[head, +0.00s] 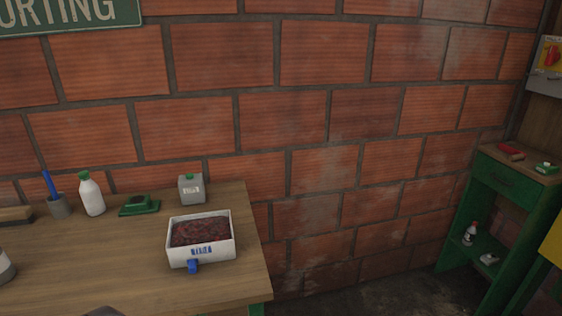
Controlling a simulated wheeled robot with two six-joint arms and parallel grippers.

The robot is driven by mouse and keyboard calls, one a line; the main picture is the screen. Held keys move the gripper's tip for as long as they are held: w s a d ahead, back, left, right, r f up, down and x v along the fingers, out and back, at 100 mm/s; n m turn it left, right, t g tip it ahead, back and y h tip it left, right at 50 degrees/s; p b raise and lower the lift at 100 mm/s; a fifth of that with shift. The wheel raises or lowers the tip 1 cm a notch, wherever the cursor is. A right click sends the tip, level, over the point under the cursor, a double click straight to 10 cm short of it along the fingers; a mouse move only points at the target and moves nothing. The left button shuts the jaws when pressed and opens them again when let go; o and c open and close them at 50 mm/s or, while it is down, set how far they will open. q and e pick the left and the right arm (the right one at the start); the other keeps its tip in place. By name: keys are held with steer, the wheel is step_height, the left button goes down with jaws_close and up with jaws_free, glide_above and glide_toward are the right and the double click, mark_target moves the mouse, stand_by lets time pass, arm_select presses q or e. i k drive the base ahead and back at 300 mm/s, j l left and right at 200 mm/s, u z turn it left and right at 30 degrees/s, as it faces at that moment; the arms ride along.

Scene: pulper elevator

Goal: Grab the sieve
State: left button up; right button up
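I cannot make out a sieve for certain in the head view. A white rectangular box (215,252) stands near the right end of the wooden table, filled with dark reddish-brown, grainy material (200,231). It has a blue-and-white label and a small blue piece on its front; I cannot tell whether it is the sieve. Neither of my grippers can be made out. A dark rounded shape (103,311) is cut off at the bottom edge, and I cannot tell what it is.
The wooden table (125,265) stands against the brick wall. On it are a white bottle (92,196), a cup (60,207) with a blue stick, a green item (138,206) and a grey container (190,189). A green shelf unit (485,210) stands right. Floor shows between.

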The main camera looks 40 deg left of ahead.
mark_target(208, 238)
steer(key=u, duration=1.9)
